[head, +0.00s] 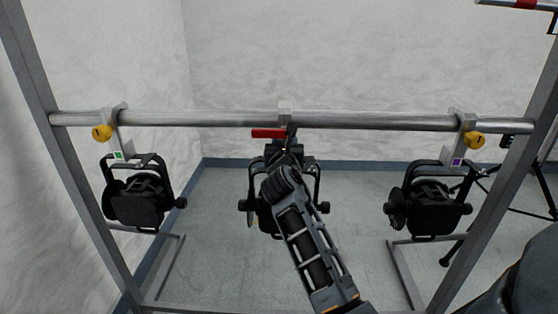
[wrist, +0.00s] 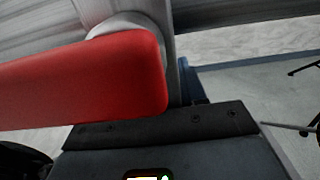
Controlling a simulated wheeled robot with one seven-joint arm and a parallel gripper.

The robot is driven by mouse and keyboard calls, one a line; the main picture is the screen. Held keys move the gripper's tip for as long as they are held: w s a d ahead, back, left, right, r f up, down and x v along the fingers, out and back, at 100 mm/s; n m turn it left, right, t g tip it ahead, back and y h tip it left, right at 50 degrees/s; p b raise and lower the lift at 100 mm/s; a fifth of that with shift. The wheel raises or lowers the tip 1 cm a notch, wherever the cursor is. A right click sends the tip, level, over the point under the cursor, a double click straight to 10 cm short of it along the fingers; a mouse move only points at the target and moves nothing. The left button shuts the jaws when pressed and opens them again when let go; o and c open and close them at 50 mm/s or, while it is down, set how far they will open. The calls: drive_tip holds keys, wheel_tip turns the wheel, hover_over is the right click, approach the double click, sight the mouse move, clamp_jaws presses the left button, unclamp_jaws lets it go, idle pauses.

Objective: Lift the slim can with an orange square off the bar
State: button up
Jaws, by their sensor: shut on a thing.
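Three black cans hang from a horizontal metal bar (head: 370,121). The middle can (head: 312,187) hangs behind my gripper and arm, which hide most of its body. Its pale clamp (head: 285,108) sits on the bar, with a red lever (head: 268,133) pointing left just below. The red lever (wrist: 90,80) fills much of the wrist view, close to the camera. My gripper (head: 289,150) is shut at the middle can's hanger, just under the bar. No orange square shows; the middle can's marking is hidden. The jaws' exact contact cannot be made out.
The left can (head: 140,200) has a green square on its hanger and a yellow knob (head: 102,133). The right can (head: 425,208) has a purple square and a yellow knob (head: 475,140). Grey frame posts stand at both sides. A black tripod (head: 510,205) stands at far right.

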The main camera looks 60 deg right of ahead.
clamp_jaws()
drive_tip(key=shift+r, duration=0.2)
drive_tip(key=shift+r, duration=0.1)
